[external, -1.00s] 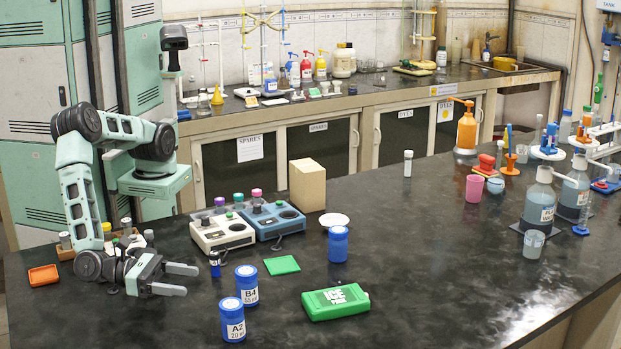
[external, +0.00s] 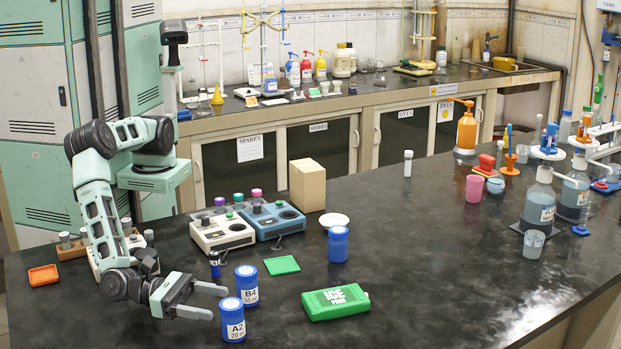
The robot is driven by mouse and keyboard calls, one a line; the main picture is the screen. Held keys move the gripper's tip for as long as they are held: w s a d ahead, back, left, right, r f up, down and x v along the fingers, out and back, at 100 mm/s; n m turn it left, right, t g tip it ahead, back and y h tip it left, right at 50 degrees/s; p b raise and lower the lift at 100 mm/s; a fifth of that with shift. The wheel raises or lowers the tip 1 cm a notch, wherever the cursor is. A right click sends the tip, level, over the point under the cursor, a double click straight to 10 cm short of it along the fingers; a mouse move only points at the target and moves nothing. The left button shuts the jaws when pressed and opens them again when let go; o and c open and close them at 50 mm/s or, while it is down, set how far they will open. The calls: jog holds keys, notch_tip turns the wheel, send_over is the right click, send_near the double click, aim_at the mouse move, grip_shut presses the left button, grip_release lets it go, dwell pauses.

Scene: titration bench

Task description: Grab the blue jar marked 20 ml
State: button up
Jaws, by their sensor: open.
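The blue jar labelled A2, 20 ml (external: 233,322) stands upright near the front edge of the black bench, with a white disc on its lid. A second blue jar labelled B4 (external: 247,287) stands just behind it, its volume text small and reading like 55 ml. A third blue jar (external: 338,246) stands farther back and right, its label not visible. My gripper (external: 222,302) is open and empty. It points right, low over the bench, with its fingertips just left of the A2 and B4 jars. Whether a fingertip touches a jar cannot be told.
A green ice pack (external: 336,302) lies right of the jars. A green square tray (external: 282,265) lies behind them. White (external: 222,233) and blue (external: 273,221) devices stand farther back, with a cardboard-coloured block (external: 307,186) beyond. An orange tray (external: 43,275) lies far left. The bench's right-centre is clear.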

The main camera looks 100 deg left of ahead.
aim_at(231, 304)
jog(key=w, duration=0.1)
jog(key=w+p, duration=0.1)
jog(key=w, duration=0.3)
jog(key=shift+w+a+f, duration=0.1)
jog(key=shift+a+f, duration=0.05)
jog(key=shift+f, duration=0.25)
jog(key=c, duration=1)
jog(key=shift+c, duration=0.2)
